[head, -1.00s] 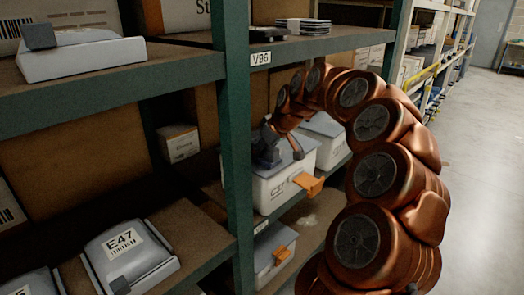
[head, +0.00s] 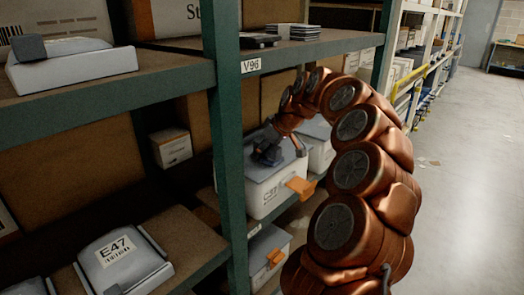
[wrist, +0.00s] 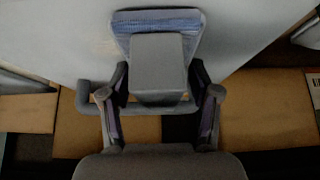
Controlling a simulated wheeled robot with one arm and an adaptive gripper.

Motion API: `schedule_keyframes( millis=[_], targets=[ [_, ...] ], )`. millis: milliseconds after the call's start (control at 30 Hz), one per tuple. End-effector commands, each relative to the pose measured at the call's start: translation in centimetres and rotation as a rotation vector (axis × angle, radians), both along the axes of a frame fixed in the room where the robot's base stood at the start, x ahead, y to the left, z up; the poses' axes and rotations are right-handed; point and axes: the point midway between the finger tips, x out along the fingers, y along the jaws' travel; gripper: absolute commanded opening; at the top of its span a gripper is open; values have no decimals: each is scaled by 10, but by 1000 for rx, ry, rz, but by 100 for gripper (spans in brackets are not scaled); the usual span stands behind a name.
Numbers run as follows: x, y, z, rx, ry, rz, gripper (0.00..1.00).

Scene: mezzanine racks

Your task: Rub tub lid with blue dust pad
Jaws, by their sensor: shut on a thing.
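The white tub (head: 262,198) stands on the rack shelf below the V96 label, with a grey lid (head: 287,170) and an orange latch (head: 300,187) on its front. My gripper (head: 268,152) is low over the left part of the lid. In the wrist view my gripper (wrist: 160,88) is shut on the grey block handle of the dust pad, a finger on each side. The pad's blue striped face (wrist: 156,22) shows beyond the handle, against the pale lid surface (wrist: 255,25). Its underside is hidden, so I cannot tell whether it touches the lid.
A green rack post (head: 228,150) stands close left of the tub. The shelf above (head: 310,45) carries a dark stack. Another tub (head: 318,145) sits behind, and one with an orange latch (head: 268,245) below. The aisle floor (head: 470,150) at right is mostly clear.

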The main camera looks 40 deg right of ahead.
Motion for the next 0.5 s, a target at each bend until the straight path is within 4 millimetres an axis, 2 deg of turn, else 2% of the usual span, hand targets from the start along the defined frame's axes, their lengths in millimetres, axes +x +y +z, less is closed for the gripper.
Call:
schedule_keyframes(
  millis=[233,500],
  targets=[
    [5,-19,-1,-2,1,-2,34],
    [6,-26,-2,-1,2,-1,34]
  ],
)
